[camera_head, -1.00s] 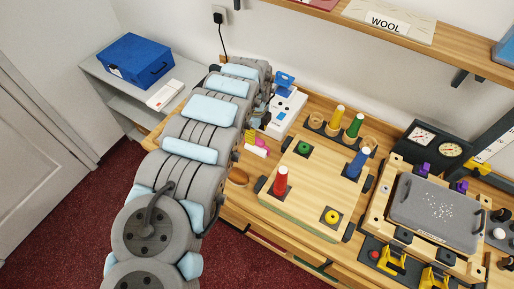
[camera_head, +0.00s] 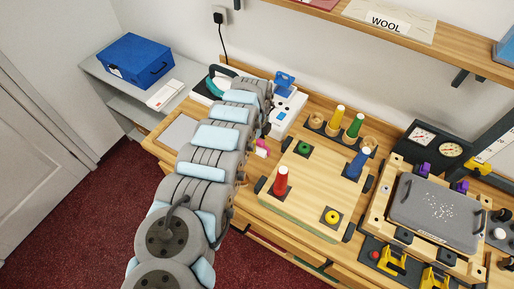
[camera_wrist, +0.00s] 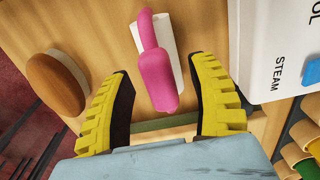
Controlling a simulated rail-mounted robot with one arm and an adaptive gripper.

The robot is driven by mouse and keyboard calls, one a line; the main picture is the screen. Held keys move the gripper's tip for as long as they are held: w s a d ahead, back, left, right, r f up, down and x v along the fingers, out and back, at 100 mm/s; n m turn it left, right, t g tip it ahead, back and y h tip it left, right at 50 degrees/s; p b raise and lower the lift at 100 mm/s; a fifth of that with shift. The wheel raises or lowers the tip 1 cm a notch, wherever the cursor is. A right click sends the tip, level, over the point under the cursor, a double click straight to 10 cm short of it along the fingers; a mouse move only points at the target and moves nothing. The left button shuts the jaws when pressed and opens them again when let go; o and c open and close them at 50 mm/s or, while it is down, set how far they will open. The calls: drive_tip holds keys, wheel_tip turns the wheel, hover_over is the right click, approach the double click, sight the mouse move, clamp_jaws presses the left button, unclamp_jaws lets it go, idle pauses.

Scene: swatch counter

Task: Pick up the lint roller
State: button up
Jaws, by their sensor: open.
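The lint roller, with a pink handle (camera_wrist: 158,78) and a white roll (camera_wrist: 177,45), lies on the wooden counter in the wrist view. Its handle points toward my gripper (camera_wrist: 164,95), whose yellow ribbed fingers with black pads are open, one on each side of the handle and apart from it. In the head view only a bit of the pink handle (camera_head: 262,145) shows beside my arm; the arm hides the rest of the roller and my gripper.
In the wrist view a brown oval brush (camera_wrist: 55,84) lies left of the left finger. A white device marked STEAM (camera_wrist: 275,45) stands at right. A wooden board with coloured spools (camera_head: 300,205) is right of my arm. A blue box (camera_head: 138,60) sits at the back left.

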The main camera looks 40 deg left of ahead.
drive_tip(key=shift+f, duration=0.15)
clamp_jaws()
idle(0.4)
drive_tip(key=shift+r, duration=5.05)
drive_tip(key=c, duration=0.8)
unclamp_jaws()
clamp_jaws()
